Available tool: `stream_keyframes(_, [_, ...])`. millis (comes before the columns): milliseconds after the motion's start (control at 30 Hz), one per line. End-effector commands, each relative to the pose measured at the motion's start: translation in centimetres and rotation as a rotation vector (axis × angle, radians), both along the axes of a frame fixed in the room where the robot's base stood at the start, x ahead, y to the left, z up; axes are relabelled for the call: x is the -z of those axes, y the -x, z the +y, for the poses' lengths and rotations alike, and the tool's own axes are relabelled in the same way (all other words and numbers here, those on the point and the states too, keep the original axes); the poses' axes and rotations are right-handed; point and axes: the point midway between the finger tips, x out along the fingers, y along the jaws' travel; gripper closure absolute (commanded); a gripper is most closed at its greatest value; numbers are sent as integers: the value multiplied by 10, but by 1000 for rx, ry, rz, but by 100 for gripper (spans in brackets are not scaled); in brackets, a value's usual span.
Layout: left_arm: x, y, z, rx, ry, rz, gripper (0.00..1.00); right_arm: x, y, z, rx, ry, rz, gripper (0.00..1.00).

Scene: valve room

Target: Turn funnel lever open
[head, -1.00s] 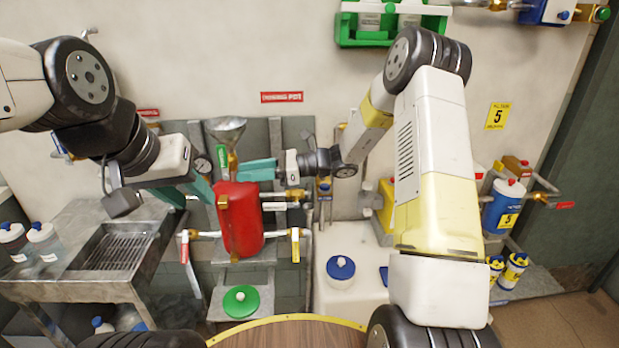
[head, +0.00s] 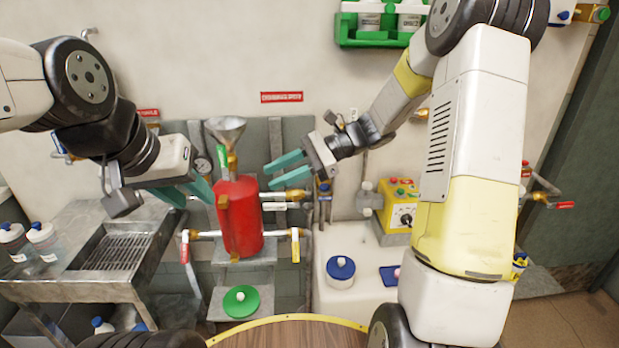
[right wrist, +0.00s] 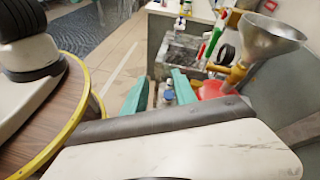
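The metal funnel (head: 226,128) stands on top of the red tank (head: 238,215). A green lever (head: 221,160) stands nearly upright on the brass neck just below the funnel. In the right wrist view, the funnel (right wrist: 262,38) and the green lever (right wrist: 213,42) are at upper right. My right gripper (head: 270,172) is open and empty, right of the tank and apart from the funnel and lever. Its fingers also show in the right wrist view (right wrist: 160,92). My left gripper (head: 190,196) is left of the tank, its fingers apart and empty.
Valves with red (head: 185,247) and yellow (head: 295,246) handles flank the tank. A sink bench (head: 100,270) stands at left. A yellow control box (head: 401,208) is at right, and a green shelf (head: 378,38) hangs above. A round wooden table (head: 290,335) is in front.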

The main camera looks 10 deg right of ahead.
Motion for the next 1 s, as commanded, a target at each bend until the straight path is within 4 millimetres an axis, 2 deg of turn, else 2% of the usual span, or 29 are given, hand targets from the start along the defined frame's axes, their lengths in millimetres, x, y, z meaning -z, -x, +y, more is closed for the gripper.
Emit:
stream_keyframes(200, [0,0,0,0,0,0,64,-14,33,-8,-89,142,-164,66])
stream_keyframes(600, [0,0,0,0,0,0,64,-31,85,-35,-244,390,-462,66])
stream_keyframes(800, [0,0,0,0,0,0,64,-38,106,-52,-317,504,-605,66])
stream_keyframes(1000, [0,0,0,0,0,0,64,-42,119,-64,-364,581,-702,66])
